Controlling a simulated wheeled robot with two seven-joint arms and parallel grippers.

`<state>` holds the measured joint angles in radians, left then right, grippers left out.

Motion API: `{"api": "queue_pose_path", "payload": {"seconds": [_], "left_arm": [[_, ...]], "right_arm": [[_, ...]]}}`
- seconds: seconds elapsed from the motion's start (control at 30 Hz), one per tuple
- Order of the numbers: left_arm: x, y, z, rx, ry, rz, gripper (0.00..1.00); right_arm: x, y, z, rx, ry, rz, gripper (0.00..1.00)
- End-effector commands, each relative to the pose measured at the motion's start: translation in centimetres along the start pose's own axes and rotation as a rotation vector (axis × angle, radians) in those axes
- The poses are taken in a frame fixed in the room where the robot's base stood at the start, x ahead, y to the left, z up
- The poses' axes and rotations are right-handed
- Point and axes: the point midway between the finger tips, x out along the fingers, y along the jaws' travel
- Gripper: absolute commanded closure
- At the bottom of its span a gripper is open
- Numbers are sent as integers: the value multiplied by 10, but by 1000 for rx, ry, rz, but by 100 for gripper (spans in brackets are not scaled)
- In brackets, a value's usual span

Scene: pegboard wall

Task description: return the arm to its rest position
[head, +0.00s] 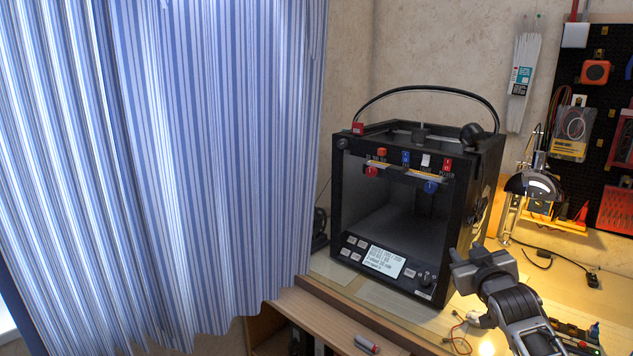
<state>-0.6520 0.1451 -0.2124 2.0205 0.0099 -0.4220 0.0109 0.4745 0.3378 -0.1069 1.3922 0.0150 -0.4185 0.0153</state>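My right gripper (458,270) shows at the lower right, at the end of my grey and black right arm (515,305). It is in front of the right edge of a black 3D printer (450,225) in the picture, above the desk. I cannot tell whether it touches the printer. Its fingers are small and dark, so their opening is unclear, and I see nothing clearly held. My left arm and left gripper are not in view.
A striped blue curtain (215,150) fills the left. The desk (570,275) holds a lit lamp (535,185), cables and small parts near my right arm. A pegboard (590,105) hangs at right.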

Motion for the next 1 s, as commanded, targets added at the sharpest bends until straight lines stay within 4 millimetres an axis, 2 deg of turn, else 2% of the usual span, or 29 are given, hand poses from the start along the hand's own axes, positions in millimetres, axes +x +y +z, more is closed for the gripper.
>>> {"api": "queue_pose_path", "payload": {"seconds": [0.03,0.17,0.27,0.37,0.4,0.53,0.6,0.7,0.8,0.9,1.0], "left_arm": [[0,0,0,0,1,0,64],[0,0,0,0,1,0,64],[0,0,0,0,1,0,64],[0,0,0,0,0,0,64],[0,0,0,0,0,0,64],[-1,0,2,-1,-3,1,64],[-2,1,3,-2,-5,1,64],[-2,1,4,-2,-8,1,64],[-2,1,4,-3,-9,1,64],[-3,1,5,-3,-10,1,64],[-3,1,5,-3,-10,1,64]], "right_arm": [[-10,-18,21,-1,-25,-28,64],[-39,-55,62,1,-75,-88,64],[-71,-88,99,11,-123,-144,64],[-116,-126,137,32,-181,-210,64],[-138,-140,152,44,-208,-237,64],[-216,-183,191,96,-299,-319,64],[-256,-200,204,128,-344,-353,64],[-304,-216,215,169,-401,-388,64],[-335,-225,219,198,-438,-407,64],[-350,-228,220,213,-456,-415,64],[-353,-229,220,216,-459,-417,64]]}}
